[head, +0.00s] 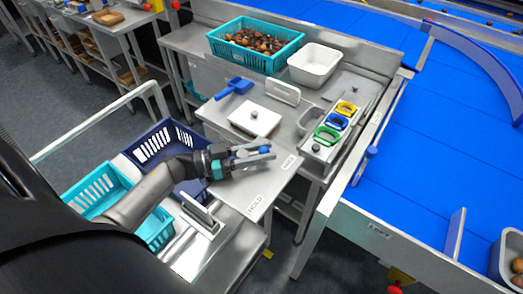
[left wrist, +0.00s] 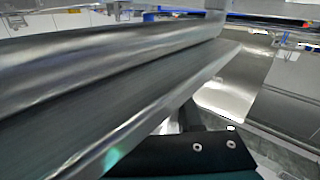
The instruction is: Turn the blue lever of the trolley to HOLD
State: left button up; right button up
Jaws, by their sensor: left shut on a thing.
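My left gripper (head: 262,154) reaches in from the left over the steel top of the trolley (head: 236,192). It is shut on the blue lever (head: 265,149), which shows only as a bit of blue between the fingers. A label reading HOLD (head: 257,203) is on the plate nearer the front. A second label (head: 289,162), too small to read surely, lies just right of the fingertips. The lever points toward the right, nearer the second label than HOLD. In the left wrist view the metal fingers fill much of the picture, and I cannot make out the lever. My right gripper is not in view.
A dark blue crate (head: 153,141) and turquoise crates (head: 97,190) stand beside my forearm. Behind are a white scale (head: 254,120), a blue scoop (head: 234,87), a turquoise crate of dates (head: 235,53) and a white bin (head: 314,65). A blue conveyor (head: 430,150) runs at right.

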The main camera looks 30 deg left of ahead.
aim_at(256, 176)
pick_arm(q)
grip_shut()
jog(key=shift+s, duration=0.1)
jog(key=m+g+h+b, duration=0.2)
jog(key=g, duration=0.1)
jog(key=shift+s+d+f+m, duration=0.2)
jog(key=shift+s+m, duration=0.1)
jog(key=shift+m, duration=0.1)
jog(key=s+m+g+h+b, duration=0.1)
jog(key=m+g+b, duration=0.1)
jog(key=g+b, duration=0.1)
jog(key=s+m+g+h+b, duration=0.1)
jog(key=m+g+b, duration=0.2)
jog(key=g+b, duration=0.1)
jog(key=s+d+m+g+h+b, duration=0.1)
jog(key=m+g+b, duration=0.1)
jog(key=g+b, duration=0.1)
jog(key=shift+m+g+b, duration=0.3)
jog(key=shift+g, duration=0.5)
jog(key=shift+s+a+m+g+b, duration=0.1)
jog(key=shift+s+m+g+b, duration=0.15)
jog(key=shift+m+g+b, duration=0.6)
jog(key=shift+s+r+g+b, duration=0.15)
jog(key=shift+g+b, duration=0.25)
jog(key=shift+g, duration=0.35)
jog(key=shift+y, duration=0.3)
jog(key=o, duration=0.8)
grip_release()
jog(key=shift+c, duration=0.2)
jog(key=shift+o, duration=0.2)
